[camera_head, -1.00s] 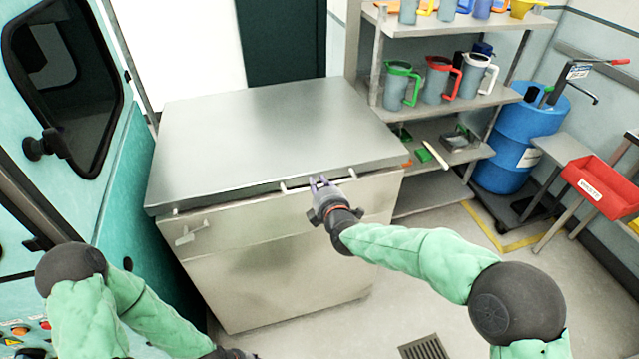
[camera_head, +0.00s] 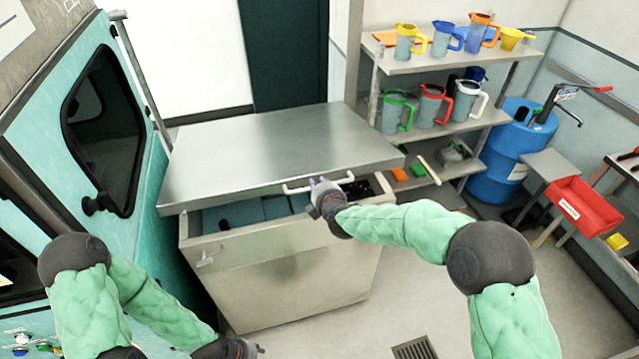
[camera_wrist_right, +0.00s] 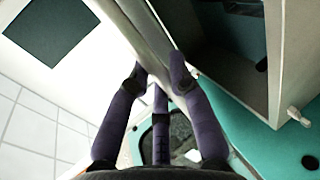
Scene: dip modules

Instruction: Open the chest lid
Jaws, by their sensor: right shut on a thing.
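The chest (camera_head: 280,275) is a large steel box in the middle of the head view. Its flat grey lid (camera_head: 275,145) is raised at the front, with a gap that shows a dark and teal inside. A pale bar handle (camera_head: 298,188) runs along the lid's front edge. My right gripper (camera_head: 318,184) is at this handle and shut on it. In the right wrist view, the purple fingers (camera_wrist_right: 160,85) close around a pale bar beside the open chest. My left gripper (camera_head: 250,349) is low at the bottom edge, away from the chest; its fingers are too small to judge.
A teal machine (camera_head: 140,200) with a dark window stands close on the left. Shelves (camera_head: 440,130) with several colored jugs stand at the right behind the chest. A blue drum (camera_head: 497,175) and red bin (camera_head: 583,208) are farther right. The floor in front is clear.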

